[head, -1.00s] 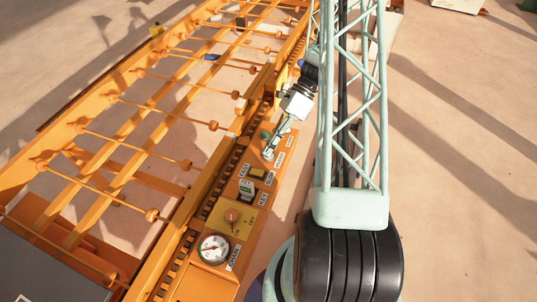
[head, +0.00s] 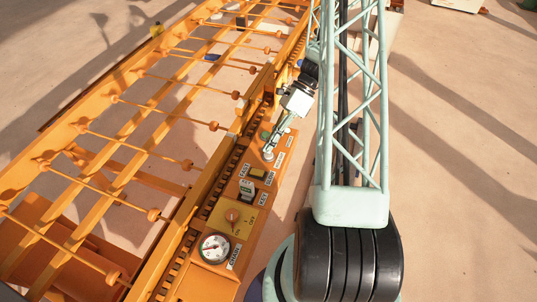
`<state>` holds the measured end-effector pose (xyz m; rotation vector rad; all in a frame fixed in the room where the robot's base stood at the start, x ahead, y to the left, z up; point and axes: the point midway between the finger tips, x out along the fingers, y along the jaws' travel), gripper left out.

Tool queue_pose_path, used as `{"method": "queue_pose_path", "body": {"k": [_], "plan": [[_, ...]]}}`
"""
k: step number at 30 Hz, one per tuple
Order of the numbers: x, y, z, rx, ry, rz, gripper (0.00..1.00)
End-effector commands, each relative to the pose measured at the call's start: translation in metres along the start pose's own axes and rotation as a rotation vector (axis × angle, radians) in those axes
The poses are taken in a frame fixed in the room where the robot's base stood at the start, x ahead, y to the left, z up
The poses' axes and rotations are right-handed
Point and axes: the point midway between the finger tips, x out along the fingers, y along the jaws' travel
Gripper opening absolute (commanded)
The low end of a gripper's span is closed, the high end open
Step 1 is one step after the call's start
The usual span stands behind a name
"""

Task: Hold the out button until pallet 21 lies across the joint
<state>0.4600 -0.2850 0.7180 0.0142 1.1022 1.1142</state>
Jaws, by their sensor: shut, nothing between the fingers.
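My gripper (head: 270,151) is shut, with its tips down at a small pale button (head: 268,156) on the orange control panel (head: 218,275). The tips seem to touch the button; I cannot tell how far it is pressed. The label beside it is too small to read, so I cannot confirm that it is the out button. A green button (head: 265,134) sits just beyond it. A dark grey slab (head: 8,294), possibly pallet 21, shows only as a sliver at the bottom left corner. No number shows on it, and the joint cannot be made out.
The panel also carries a round gauge (head: 214,248), an on-off switch (head: 232,216), a key switch (head: 247,188) and a fast-slow switch (head: 257,174). Open floor (head: 460,190) lies to the right.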

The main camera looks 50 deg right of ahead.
Motion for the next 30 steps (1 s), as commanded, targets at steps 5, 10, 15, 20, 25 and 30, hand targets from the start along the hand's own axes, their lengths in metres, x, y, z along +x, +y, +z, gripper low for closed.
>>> {"method": "queue_pose_path", "body": {"k": [5,10,15,20,25,30], "plan": [[-0.001,0.001,0.001,0.000,0.000,0.000,0.00],[-0.007,0.005,0.005,0.000,0.000,0.000,0.00],[-0.014,0.010,0.010,0.000,0.000,0.000,0.00],[-0.021,0.015,0.015,0.000,0.000,0.000,0.00],[-0.028,0.020,0.020,0.000,0.000,0.000,0.00],[-0.034,0.025,0.025,-0.001,0.000,0.000,0.00]]}}
